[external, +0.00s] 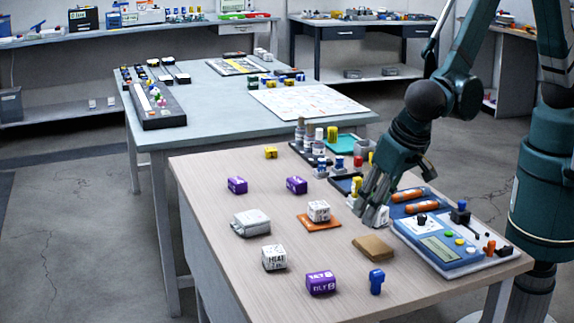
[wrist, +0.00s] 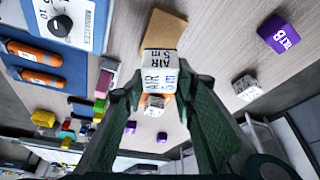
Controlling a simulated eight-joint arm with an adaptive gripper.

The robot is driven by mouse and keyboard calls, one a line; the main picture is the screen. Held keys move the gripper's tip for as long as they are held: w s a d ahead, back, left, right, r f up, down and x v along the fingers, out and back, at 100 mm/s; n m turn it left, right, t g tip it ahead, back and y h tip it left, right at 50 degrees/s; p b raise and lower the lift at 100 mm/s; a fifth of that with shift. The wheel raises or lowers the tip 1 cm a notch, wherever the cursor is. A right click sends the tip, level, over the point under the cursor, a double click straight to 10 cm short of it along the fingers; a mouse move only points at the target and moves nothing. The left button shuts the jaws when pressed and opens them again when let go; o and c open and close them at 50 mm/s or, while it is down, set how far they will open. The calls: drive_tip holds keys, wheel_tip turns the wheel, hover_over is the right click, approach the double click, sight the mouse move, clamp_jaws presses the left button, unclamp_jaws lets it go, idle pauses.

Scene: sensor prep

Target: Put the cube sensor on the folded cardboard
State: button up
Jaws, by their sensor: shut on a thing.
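My gripper (external: 372,212) is shut on a white cube sensor with dark "AIR" lettering. The cube (wrist: 160,64) shows between my two fingers in the wrist view (wrist: 159,88). In the external view my fingers partly hide it. The folded cardboard (external: 374,247) is a flat brown piece on the wooden table, just in front of my gripper. It also shows in the wrist view (wrist: 166,28), beyond the cube, which overlaps its edge in the picture. The gap between cube and table is hard to tell.
A blue-and-white control panel (external: 440,245) stands right of the cardboard. A white cube (external: 318,210) sits on an orange pad (external: 319,224) to the left. A "HEAT" cube (external: 274,257), purple box (external: 321,282) and blue part (external: 376,281) lie nearer the front.

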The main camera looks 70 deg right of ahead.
drive_tip(key=shift+f, duration=0.6)
drive_tip(key=shift+f+b, duration=0.45)
drive_tip(key=shift+f, duration=1.4)
drive_tip(key=shift+f, duration=0.2)
drive_tip(key=o, duration=0.9)
drive_tip(key=shift+r, duration=0.2)
drive_tip(key=p+v, duration=0.2)
drive_tip(key=v, duration=1)
drive_tip(key=shift+s, duration=0.1)
